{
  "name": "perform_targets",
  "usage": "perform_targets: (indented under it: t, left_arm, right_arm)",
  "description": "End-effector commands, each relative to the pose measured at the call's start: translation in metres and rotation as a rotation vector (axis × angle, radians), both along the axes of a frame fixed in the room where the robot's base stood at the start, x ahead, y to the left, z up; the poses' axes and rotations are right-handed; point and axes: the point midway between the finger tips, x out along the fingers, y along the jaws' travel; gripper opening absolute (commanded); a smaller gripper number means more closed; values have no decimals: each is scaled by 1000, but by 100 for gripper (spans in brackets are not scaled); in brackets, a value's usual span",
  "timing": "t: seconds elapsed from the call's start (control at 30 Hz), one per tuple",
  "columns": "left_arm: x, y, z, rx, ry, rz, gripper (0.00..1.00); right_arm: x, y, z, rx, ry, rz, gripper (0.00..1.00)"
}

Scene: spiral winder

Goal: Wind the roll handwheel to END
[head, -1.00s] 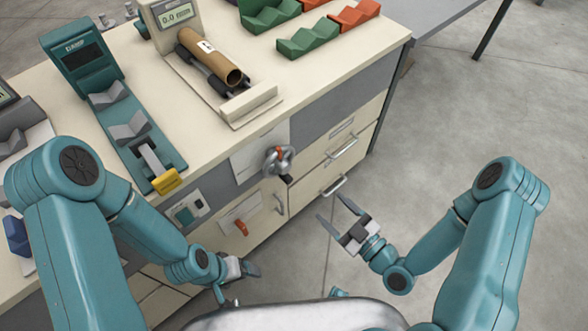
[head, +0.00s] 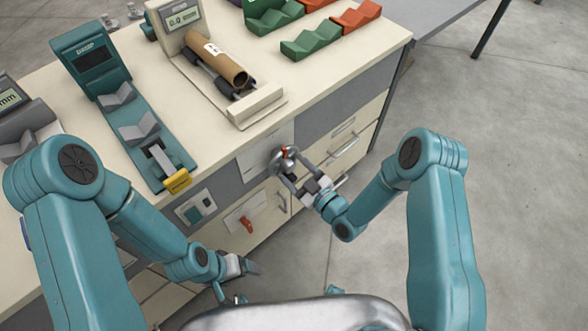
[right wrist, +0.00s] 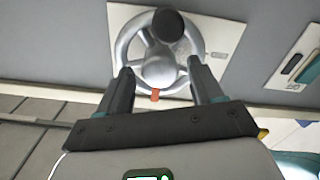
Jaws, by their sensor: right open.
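The roll handwheel (head: 283,161) is a grey metal wheel on a light plate on the bench's front face. It has an orange mark on its rim and a dark knob. In the right wrist view the handwheel (right wrist: 158,60) fills the upper middle, with the knob at top and the orange mark at the bottom. My right gripper (head: 298,178) is open, its fingers reaching to the wheel. In the right wrist view its fingertips (right wrist: 160,80) lie on either side of the hub; contact is unclear. My left gripper (head: 240,268) is low at left; its jaw opening is unclear.
A cardboard tube (head: 217,64) lies on a roller stand with a display above the wheel. A panel with a green button (head: 195,208) and a red switch (head: 246,224) sit left of the wheel. Drawer handles (head: 343,146) are to the right. Open floor lies further right.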

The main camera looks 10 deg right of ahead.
Motion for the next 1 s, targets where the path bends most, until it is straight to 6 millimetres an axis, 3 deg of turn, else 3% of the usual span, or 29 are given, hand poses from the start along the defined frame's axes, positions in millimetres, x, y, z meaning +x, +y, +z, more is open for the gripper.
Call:
perform_targets:
  t: [0.13, 0.17, 0.3, 0.33, 0.67, 1.0]
  left_arm:
    - [0, 0, 0, 0, 0, 0, 86]
    - [0, 0, 0, 0, 0, 0, 86]
    - [0, 0, 0, 0, 0, 0, 86]
    - [0, 0, 0, 0, 0, 0, 86]
    - [0, 0, -6, 0, 0, 0, 86]
    - [0, 0, -28, 0, 0, 0, 86]
  right_arm:
    - [-1, 1, 0, 0, 0, 0, 66]
    - [-1, 1, 0, 0, 0, 0, 59]
    - [-1, 1, 0, 0, 0, 0, 14]
    - [-2, 1, 0, 0, 0, -1, 10]
    - [-1, 1, -1, 36, 24, -1, 10]
    - [0, 0, -3, 218, 156, -2, 10]
